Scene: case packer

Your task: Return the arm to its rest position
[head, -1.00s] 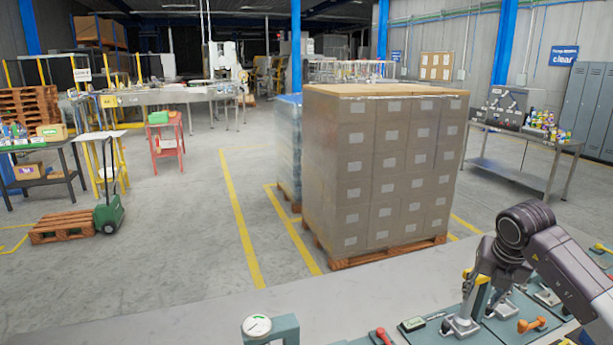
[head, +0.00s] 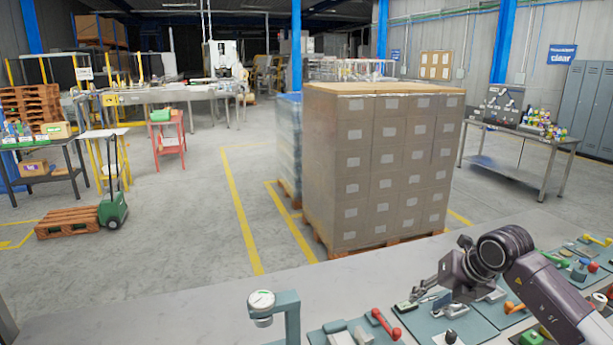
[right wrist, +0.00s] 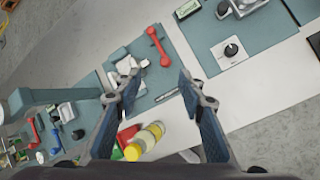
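My right arm reaches over the bench (head: 190,310) from the lower right in the head view. Its gripper (head: 428,292) points left and down above the bench fixtures. In the right wrist view the two blue-padded fingers of this gripper (right wrist: 158,85) stand wide apart with nothing held between them. Bench items show beyond and below the fingers. My left arm and left gripper are not in view.
Teal plates with red-handled parts (head: 386,324) lie under and beside the right gripper. A gauge on a teal post (head: 262,302) rises from the bench to its left. Wrapped boxes (head: 375,175) stand on a pallet behind the bench. The bench's left part is bare.

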